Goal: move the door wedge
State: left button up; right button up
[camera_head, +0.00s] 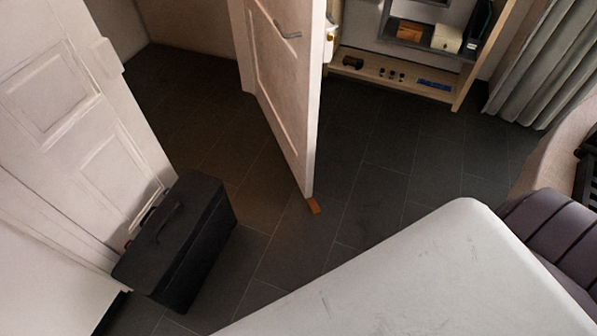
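The door wedge (314,206) is a small orange-brown piece on the dark tiled floor, at the bottom corner of the free edge of an open white door (284,85). Part of it seems hidden under or behind the door; I cannot tell whether it touches the door. Neither of my grippers shows in the head view.
A black case (180,245) stands on the floor at the left by another white panelled door (75,110). A pale surface (430,275) fills the lower right, beside a dark cushioned seat (555,235). A shelf (395,80) stands behind. Floor around the wedge is clear.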

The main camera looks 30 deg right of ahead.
aim_at(313, 206)
jog(key=i+l+u, duration=0.2)
jog(key=l, duration=0.65)
jog(key=i+l+u, duration=0.25)
jog(key=l, duration=0.6)
jog(key=l+u, duration=0.2)
jog(key=l, duration=0.7)
